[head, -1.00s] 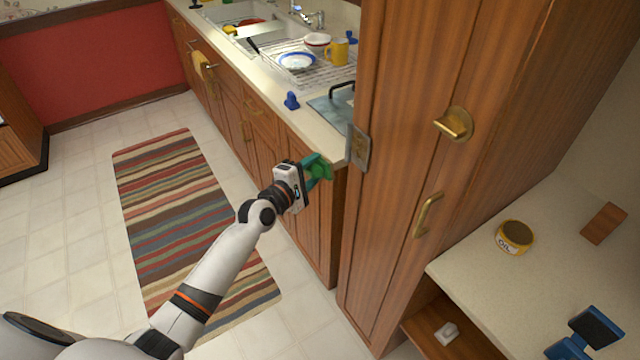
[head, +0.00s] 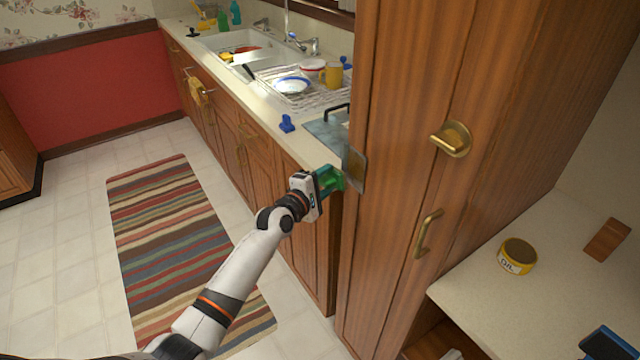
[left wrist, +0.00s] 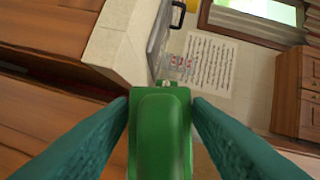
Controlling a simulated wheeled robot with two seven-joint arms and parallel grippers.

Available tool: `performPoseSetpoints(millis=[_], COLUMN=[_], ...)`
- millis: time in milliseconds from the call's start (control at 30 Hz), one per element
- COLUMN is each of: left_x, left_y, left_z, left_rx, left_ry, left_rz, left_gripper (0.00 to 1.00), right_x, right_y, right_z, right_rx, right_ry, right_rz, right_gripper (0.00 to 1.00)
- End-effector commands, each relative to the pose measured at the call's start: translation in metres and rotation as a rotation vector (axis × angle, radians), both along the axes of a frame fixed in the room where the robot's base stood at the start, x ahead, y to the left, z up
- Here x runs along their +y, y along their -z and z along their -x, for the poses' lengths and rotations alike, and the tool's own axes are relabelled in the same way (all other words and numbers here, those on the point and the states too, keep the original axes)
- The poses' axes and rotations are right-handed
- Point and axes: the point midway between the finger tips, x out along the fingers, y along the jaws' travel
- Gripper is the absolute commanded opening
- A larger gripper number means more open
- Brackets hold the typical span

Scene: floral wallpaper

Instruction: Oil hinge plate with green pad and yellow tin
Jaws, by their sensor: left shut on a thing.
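The green pad (head: 338,178) is in my left gripper (head: 328,181), whose teal fingers are shut on it. In the left wrist view the pad (left wrist: 160,135) fills the space between both fingers. The yellow oil tin (head: 517,256) stands open, dark inside, on the cream counter at the right, away from the gripper. My right gripper is not in view.
The tall cabinet (head: 450,60) with brass handles stands between the pad and the tin. A brown block (head: 607,240) and a cut-off blue object (head: 606,344) are at the right.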

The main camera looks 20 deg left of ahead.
Motion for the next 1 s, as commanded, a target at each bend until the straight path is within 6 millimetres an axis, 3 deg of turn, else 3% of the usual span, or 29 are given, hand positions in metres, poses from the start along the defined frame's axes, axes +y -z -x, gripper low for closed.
performPoseSetpoints(millis=[1000], left_x=[-0.0059], left_y=[-0.0003], left_z=[-0.0076], left_rx=[-0.002], left_ry=[-0.001], left_rz=[0.001], left_gripper=[0.27], right_x=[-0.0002], right_y=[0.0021], right_z=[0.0], right_rx=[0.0], right_ry=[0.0], right_rz=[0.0], right_gripper=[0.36])
